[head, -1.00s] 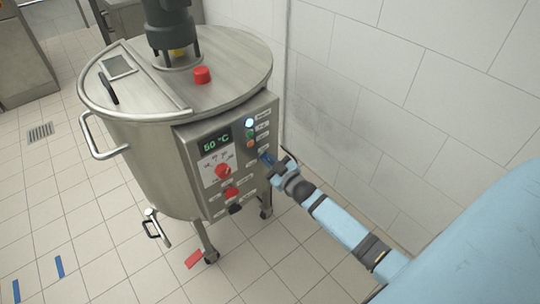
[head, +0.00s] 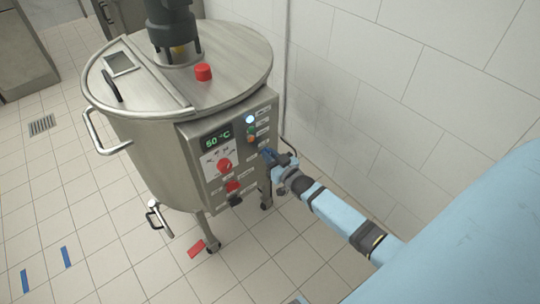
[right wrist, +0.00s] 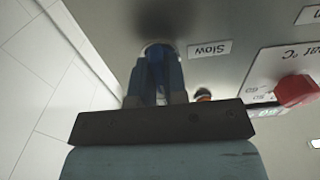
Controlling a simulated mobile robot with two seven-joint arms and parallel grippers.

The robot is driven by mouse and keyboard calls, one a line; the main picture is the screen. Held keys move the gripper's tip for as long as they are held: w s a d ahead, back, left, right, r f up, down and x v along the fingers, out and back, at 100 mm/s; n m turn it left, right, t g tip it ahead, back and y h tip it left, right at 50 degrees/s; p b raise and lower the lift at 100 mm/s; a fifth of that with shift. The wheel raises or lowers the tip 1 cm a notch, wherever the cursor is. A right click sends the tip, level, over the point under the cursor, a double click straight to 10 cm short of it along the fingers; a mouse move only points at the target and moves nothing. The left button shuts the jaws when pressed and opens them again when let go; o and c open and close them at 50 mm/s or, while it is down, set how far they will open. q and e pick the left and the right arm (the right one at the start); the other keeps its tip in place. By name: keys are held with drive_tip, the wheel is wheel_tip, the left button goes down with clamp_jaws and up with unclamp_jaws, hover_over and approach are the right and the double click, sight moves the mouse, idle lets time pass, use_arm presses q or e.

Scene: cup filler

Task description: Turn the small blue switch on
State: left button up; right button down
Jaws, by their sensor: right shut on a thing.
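The control panel (head: 214,172) is on the front of a steel vat. My right gripper (head: 268,155) is at the panel's right edge, below the column of small lights and buttons. In the right wrist view, its blue fingers (right wrist: 158,70) are close together at a round pale base beside a label reading "Slow", upside down in that view. The fingers are shut on a small part there, taken to be the small blue switch. The fingers mostly hide it, so its position, on or off, cannot be told. My left gripper is not in view.
The panel has a green 50 °C display (head: 216,140), a red dial (head: 224,165), a red switch (head: 232,186) and a lit white-blue lamp (head: 249,119). A tiled wall (head: 430,100) stands close on the right. The tiled floor at the left is mostly free.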

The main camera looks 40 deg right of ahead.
drive_tip(key=c, duration=1.2)
unclamp_jaws()
drive_tip(key=shift+o, duration=0.2)
drive_tip(key=s+d+p, duration=0.1)
drive_tip(key=s, duration=1.3)
drive_tip(key=shift+w, duration=0.1)
